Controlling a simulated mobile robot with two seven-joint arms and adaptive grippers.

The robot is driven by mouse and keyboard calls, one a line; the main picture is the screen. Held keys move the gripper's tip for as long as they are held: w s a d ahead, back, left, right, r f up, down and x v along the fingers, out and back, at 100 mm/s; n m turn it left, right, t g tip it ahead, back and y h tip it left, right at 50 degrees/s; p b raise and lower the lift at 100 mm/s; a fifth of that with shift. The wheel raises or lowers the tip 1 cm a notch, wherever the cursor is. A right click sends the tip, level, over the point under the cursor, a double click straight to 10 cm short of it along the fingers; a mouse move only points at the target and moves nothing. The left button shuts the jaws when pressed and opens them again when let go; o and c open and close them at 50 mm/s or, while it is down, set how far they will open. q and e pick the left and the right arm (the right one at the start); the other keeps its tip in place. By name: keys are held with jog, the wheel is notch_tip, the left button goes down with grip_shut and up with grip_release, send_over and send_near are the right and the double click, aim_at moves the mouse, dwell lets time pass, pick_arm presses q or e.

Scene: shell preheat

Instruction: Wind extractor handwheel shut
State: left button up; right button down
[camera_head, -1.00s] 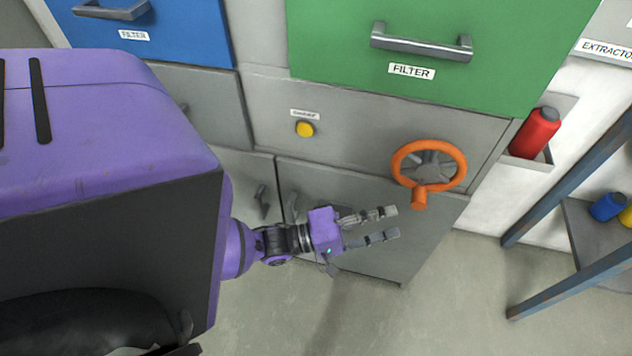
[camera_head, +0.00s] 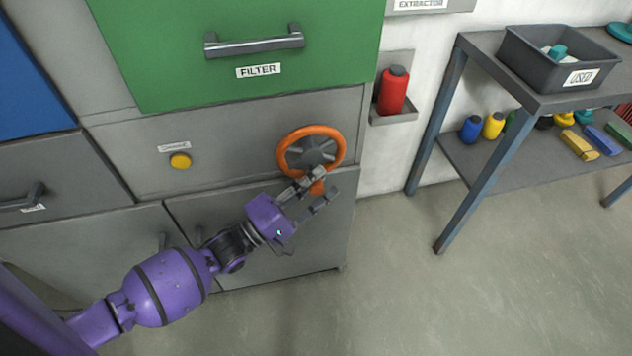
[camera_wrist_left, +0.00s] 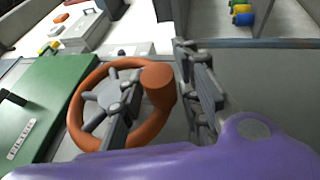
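The orange handwheel (camera_head: 289,143) with its grey spoked hub is on the grey cabinet front, below the green drawer. Its orange crank knob (camera_head: 317,188) sticks out at the bottom of the rim. My left gripper (camera_head: 328,183) is at the knob with its two fingers apart. In the left wrist view the wheel (camera_wrist_left: 78,125) fills the left half. There the knob (camera_wrist_left: 158,86) shows between the open fingers, nearer the viewer than the rim. I cannot tell whether a finger touches it. The gripper's fingers partly cover the lower rim. My right gripper is not in view.
A yellow button (camera_head: 180,161) is left of the wheel. A red bottle (camera_head: 393,90) sits in a wall holder to the right. A shelf table (camera_head: 500,60) with a grey "USED" bin (camera_head: 530,67) stands further right. The floor in front is clear.

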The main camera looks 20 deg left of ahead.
pick_arm(q)
jog(key=shift+c, duration=0.3)
jog(key=c, duration=0.6)
grip_shut()
